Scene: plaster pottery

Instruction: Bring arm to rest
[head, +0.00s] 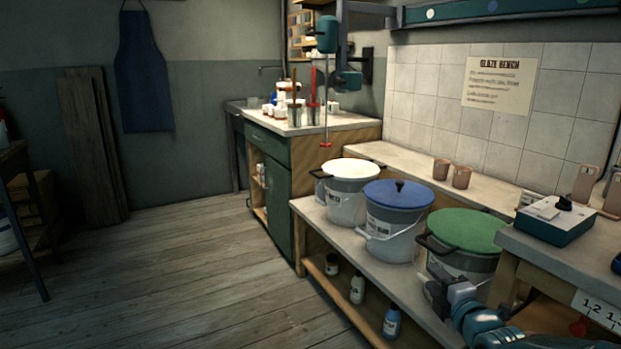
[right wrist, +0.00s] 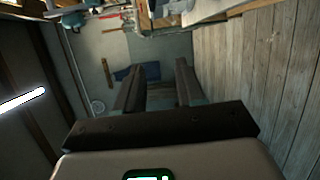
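My right gripper (head: 440,284) is at the bottom right of the head view, in front of the bucket with the green lid (head: 465,231). I cannot tell from the pictures whether it touches the bucket. In the right wrist view its two dark fingers (right wrist: 162,82) stand apart with nothing between them, and the floor and far wall show beyond. My left gripper is in neither view.
A bucket with a blue lid (head: 398,194) and one with a white lid (head: 348,170) stand on the low bench (head: 305,208). A control box (head: 555,218) sits on the right bench. The wooden floor (head: 190,270) is clear at left.

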